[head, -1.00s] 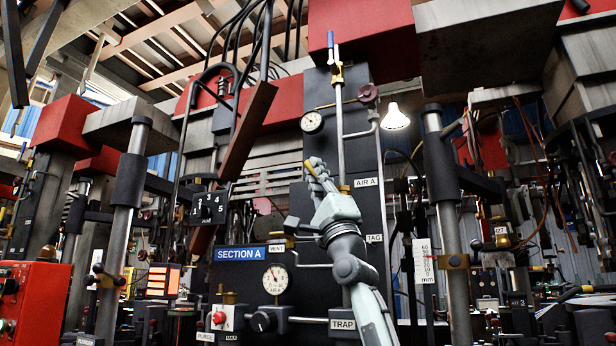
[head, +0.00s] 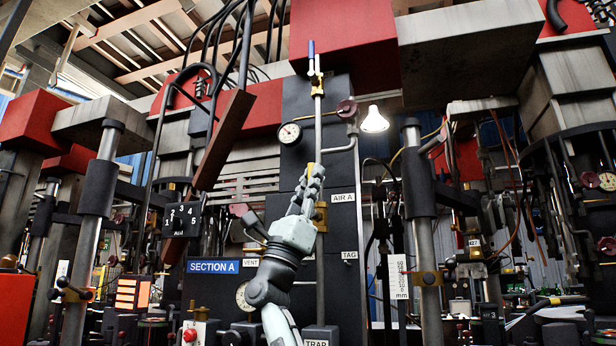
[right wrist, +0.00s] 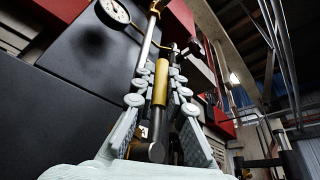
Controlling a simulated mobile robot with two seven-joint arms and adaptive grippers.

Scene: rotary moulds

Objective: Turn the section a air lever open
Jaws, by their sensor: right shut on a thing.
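The section A air lever (right wrist: 161,82) has a yellow sleeve and a dark round pivot end, and it stands between my right gripper's fingers in the right wrist view. The fingers hide most of the lever in the head view. The lever looks roughly in line with the pipe. My left gripper is not in view.
A lit lamp (head: 375,120) hangs to the right. Steel columns (head: 412,180) and hoses crowd both sides.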

